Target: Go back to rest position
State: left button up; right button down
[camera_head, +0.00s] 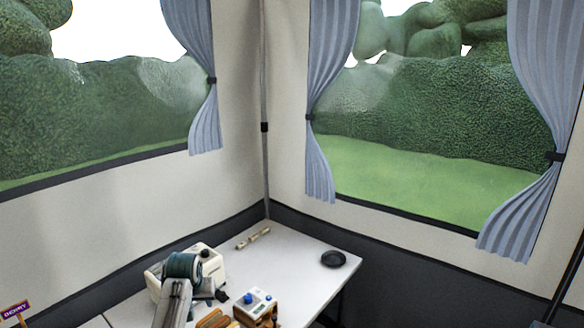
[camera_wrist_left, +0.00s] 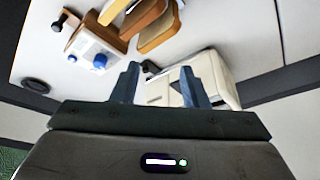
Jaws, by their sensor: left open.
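My left arm comes in at the bottom of the head view, over the white table (camera_head: 300,258). Its gripper (camera_head: 212,292) is partly hidden by the wrist and overlaps a cream box-shaped appliance (camera_head: 209,256). In the left wrist view the two blue-grey fingers (camera_wrist_left: 158,80) stand apart with nothing held between them. The cream appliance (camera_wrist_left: 222,78) shows behind and right of the fingers there; I cannot tell whether they touch it. My right gripper is in neither view.
A small box with blue knobs (camera_head: 252,304) and brown wooden pieces (camera_head: 213,318) sit near the gripper. A black dish (camera_head: 333,259) and a small pale stick-like object (camera_head: 253,238) lie farther back. The table between them is clear. Fabric walls and curtained windows enclose the corner.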

pick_arm(q)
jog(key=s+a+f, duration=0.1)
jog(key=s+f, duration=0.4)
jog(key=s, duration=0.6)
jog(key=s+a+f, duration=0.1)
jog(key=s+f, duration=0.4)
jog(key=s, duration=0.5)
jog(key=s+r+m, duration=0.1)
jog(key=s+r, duration=0.1)
jog(key=s, duration=1.1)
jog(key=s+r+m, duration=0.1)
jog(key=s+r, duration=0.1)
jog(key=s, duration=1.1)
notch_tip(320, 180, down, 37)
jog(key=a+g+b, duration=0.2)
jog(key=b, duration=0.4)
jog(key=s+f+b, duration=0.2)
jog(key=s+f, duration=0.6)
jog(key=f, duration=0.3)
jog(key=s+a+f+g+b, duration=0.1)
jog(key=s+f+b, duration=0.1)
jog(key=s+f, duration=0.7)
notch_tip(320, 180, down, 3)
jog(key=shift+s+r, duration=0.1)
jog(key=shift+s, duration=0.15)
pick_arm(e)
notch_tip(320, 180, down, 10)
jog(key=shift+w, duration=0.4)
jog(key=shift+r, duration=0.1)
